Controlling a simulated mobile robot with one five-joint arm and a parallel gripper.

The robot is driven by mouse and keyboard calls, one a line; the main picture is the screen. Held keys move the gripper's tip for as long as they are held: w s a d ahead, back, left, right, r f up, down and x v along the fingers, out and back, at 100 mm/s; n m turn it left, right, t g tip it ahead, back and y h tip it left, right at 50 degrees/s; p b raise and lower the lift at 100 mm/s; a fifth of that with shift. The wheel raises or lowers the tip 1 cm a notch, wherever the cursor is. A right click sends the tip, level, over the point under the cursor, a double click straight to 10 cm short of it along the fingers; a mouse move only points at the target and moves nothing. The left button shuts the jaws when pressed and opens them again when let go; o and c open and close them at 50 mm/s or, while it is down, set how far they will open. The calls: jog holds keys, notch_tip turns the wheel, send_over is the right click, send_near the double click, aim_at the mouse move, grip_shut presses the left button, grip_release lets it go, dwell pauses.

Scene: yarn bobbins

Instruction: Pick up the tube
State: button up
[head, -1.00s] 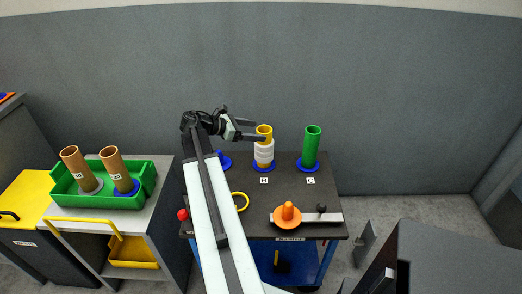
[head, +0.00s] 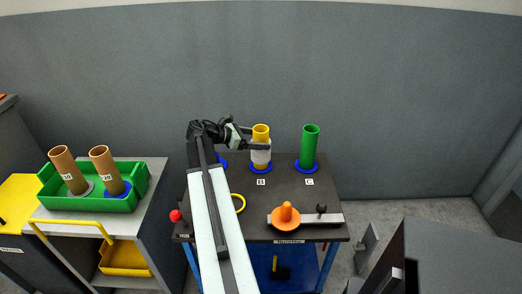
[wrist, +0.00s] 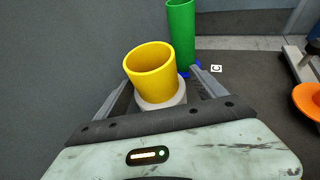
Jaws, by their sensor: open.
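A yellow tube (head: 261,132) wound with white yarn (head: 261,155) stands upright on a blue base (head: 261,167) by label B on the dark table (head: 250,222). My gripper (head: 262,146) is open around it at the height of the yarn. In the wrist view the yellow tube (wrist: 152,68) rises between my two fingers, with the white yarn (wrist: 162,97) below its rim. Contact with the fingers cannot be told. A green tube (head: 310,142) stands upright on a blue base by label C; it also shows in the wrist view (wrist: 181,30).
An orange knobbed part (head: 287,216) sits on a pale bar at the table's front right. A yellow ring (head: 239,203) lies near my arm. To the left, a green tray (head: 123,204) on a cart holds two brown tubes. Table space right of label C is clear.

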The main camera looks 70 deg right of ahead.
jog(key=b+x, duration=0.1)
jog(key=x, duration=0.3)
jog(key=shift+d+f, duration=0.1)
jog(key=shift+d, duration=0.2)
jog(key=c, duration=1.5)
jog(key=shift+o, duration=0.2)
notch_tip(320, 180, up, 10)
jog(key=p, duration=0.9)
jog(key=shift+p, duration=0.4)
